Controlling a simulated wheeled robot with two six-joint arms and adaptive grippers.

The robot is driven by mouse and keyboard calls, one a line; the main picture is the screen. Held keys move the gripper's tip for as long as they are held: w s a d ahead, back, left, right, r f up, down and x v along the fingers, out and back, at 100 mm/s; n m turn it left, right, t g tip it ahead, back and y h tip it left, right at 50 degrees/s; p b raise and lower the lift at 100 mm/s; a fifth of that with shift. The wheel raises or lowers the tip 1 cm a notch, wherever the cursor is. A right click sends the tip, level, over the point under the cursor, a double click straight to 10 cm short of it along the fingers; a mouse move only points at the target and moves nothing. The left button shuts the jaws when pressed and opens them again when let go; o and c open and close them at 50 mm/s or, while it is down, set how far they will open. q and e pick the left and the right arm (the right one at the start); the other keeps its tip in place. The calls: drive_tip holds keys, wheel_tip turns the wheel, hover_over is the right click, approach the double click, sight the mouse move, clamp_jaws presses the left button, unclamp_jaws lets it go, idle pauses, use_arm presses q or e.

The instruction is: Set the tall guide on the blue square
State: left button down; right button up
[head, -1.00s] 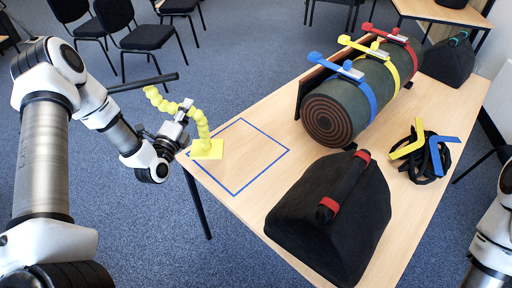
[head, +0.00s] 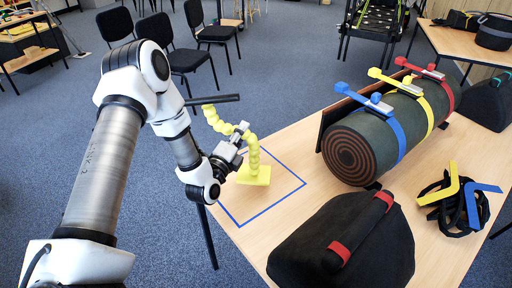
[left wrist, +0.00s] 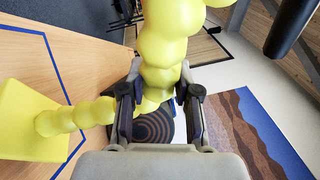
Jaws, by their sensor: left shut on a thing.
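The tall guide (head: 253,160) is a yellow beaded stem on a flat square foot, with its top bending to the left. My left gripper (head: 238,138) is shut on the stem above the foot. The left wrist view shows the yellow beads between the fingers (left wrist: 158,100) and the foot (left wrist: 25,120) out to the left. In the head view the foot appears inside the blue square (head: 272,205), a thin outline on the table; I cannot tell whether it touches the wood. My left forearm hides part of the outline's left side. My right gripper is out of view.
A rolled mat (head: 365,145) with blue, yellow and red straps lies on the table (head: 445,230). A black bag (head: 345,240) with red bands stands in front, close to the square. A dark strap bundle (head: 458,200) lies at right. Chairs (head: 180,45) stand behind.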

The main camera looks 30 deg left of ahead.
sight(253, 148)
use_arm(q)
drive_tip(key=w+d, duration=0.2)
drive_tip(key=d, duration=0.1)
drive_tip(key=shift+w+d, duration=0.15)
drive_tip(key=shift+w+d+f, duration=0.15)
drive_tip(key=shift+d+f, duration=0.05)
drive_tip(key=shift+f, duration=0.15)
wheel_tip(253, 148, down, 2)
drive_tip(key=shift+a+f, duration=0.1)
drive_tip(key=shift+f, duration=0.45)
drive_tip(key=c, duration=0.8)
unclamp_jaws()
drive_tip(key=shift+f, duration=0.2)
drive_tip(key=shift+c, duration=0.2)
drive_tip(key=shift+s+r, duration=0.2)
